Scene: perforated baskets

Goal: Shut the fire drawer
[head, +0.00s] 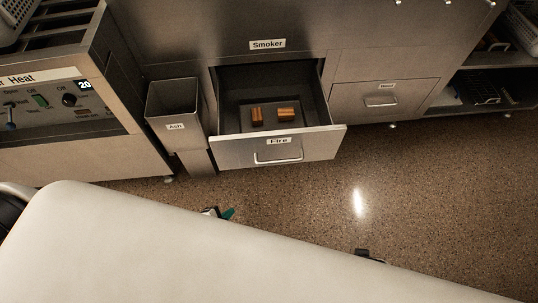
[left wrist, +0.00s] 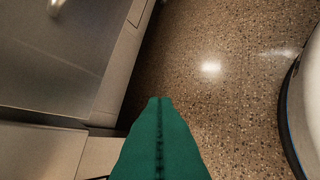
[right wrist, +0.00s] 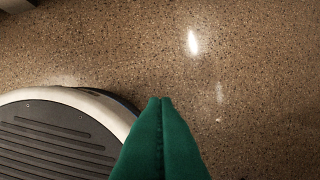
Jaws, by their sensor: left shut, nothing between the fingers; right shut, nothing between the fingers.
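The fire drawer (head: 310,146) is pulled out from the steel smoker (head: 200,40) in the head view. Its front carries a "Fire" label and a bar handle (head: 278,156). Two small brown wood pieces (head: 257,116) lie inside. My left gripper (head: 227,214) shows as a small green tip below the drawer, apart from it, partly hidden behind my pale body. In the left wrist view its green fingers (left wrist: 160,100) are together and empty. My right gripper's green fingers (right wrist: 160,100) are together and empty over bare floor in the right wrist view; its fingertips are hidden in the head view.
An ash bin (head: 175,110) stands left of the drawer, beside a heat control panel (head: 60,105). A closed, smaller drawer (head: 380,100) is at the right, then open shelves (head: 480,95). The speckled floor (head: 430,190) in front is clear.

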